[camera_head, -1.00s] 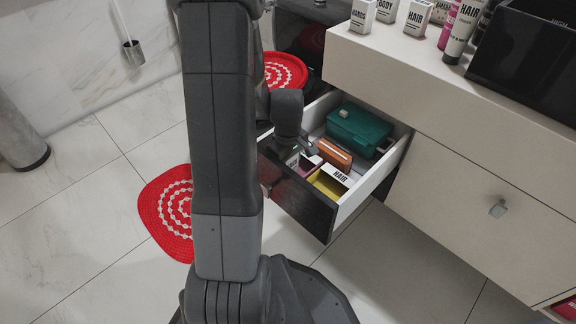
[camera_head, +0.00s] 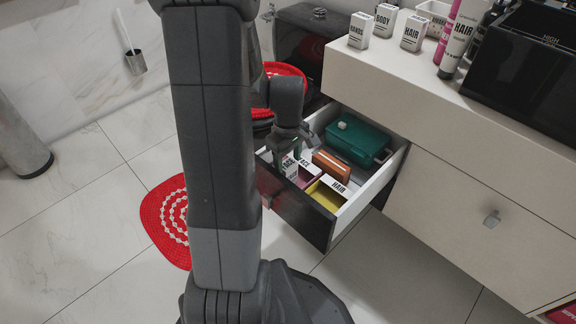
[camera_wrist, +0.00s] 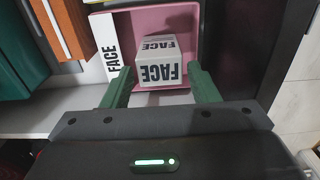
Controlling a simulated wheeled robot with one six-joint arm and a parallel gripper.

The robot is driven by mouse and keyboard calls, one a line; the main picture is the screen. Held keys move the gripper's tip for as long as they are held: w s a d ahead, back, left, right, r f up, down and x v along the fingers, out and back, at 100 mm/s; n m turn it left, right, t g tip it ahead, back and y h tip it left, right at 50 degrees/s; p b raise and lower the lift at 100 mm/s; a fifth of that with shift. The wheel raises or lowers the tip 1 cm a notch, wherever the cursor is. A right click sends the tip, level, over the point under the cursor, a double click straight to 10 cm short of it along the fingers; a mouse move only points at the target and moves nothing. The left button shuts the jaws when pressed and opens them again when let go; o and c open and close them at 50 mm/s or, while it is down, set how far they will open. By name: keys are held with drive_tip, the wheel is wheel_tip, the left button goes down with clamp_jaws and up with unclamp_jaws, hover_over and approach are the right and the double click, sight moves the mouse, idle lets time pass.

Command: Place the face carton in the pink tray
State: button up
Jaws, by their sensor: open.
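The face carton, a small white box marked FACE, shows in the wrist view (camera_wrist: 162,62), tilted in appearance, inside the outline of the pink tray (camera_wrist: 190,25). The tray has a white end labelled FACE. My gripper (camera_wrist: 161,82) is open, with one finger on either side of the carton's near part; whether either touches it is unclear. In the head view, the carton (camera_head: 289,168) shows at the front of the open drawer beside the pink tray's visible part (camera_head: 307,176); my gripper (camera_head: 303,133) is just above, partly hidden by my arm.
The drawer also holds an orange box (camera_head: 332,164), a green case (camera_head: 358,140) and a yellow tray labelled HAIR (camera_head: 326,196). Drawer walls (camera_head: 372,187) surround them closely. The counter (camera_head: 420,85) above carries containers and a black box (camera_head: 525,70).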

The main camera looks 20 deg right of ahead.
drive_tip(key=shift+r+p, duration=0.6)
drive_tip(key=shift+r, duration=1.75)
